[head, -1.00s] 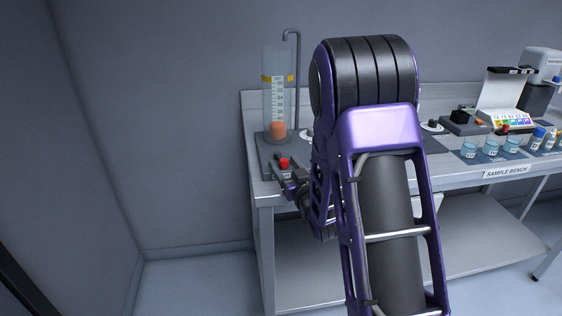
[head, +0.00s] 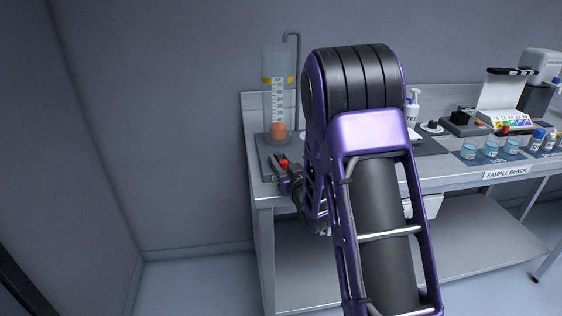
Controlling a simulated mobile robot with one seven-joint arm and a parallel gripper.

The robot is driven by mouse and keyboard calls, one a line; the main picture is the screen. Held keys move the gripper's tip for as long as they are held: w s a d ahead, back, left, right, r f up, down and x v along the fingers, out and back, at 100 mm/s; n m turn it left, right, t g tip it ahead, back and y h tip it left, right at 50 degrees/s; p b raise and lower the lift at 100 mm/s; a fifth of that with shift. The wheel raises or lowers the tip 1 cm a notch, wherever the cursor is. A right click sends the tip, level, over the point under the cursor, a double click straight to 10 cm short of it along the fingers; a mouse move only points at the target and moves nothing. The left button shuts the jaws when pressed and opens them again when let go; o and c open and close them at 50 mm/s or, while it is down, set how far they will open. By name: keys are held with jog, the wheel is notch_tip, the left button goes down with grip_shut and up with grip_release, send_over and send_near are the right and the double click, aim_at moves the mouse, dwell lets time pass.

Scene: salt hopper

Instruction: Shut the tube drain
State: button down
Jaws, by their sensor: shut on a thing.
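The clear upright tube (head: 279,95) stands at the left end of the bench, with a yellow band, a white scale and an orange ball (head: 278,130) low inside. It rises from a dark grey base (head: 266,150). A small red drain knob (head: 284,163) sits at the front of the base. My gripper (head: 283,169) is at that knob and shut on it; the fingers are small and partly hidden by my wrist. The drain's exact setting is too small to tell.
A grey bent pipe (head: 298,75) stands behind the tube. My arm hides the bench's middle. A white pump bottle (head: 412,108), blue beakers (head: 490,145) and a colour chart box (head: 505,105) stand to the right. The wall left of the bench is clear.

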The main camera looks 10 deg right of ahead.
jog(key=shift+a+m+h, duration=0.25)
jog(key=shift+m+h, duration=0.15)
jog(key=shift+h, duration=0.2)
jog(key=shift+a+m+h, duration=0.1)
jog(key=shift+m+h, duration=0.7)
jog(key=shift+h, duration=0.5)
jog(key=c, duration=0.6)
grip_release()
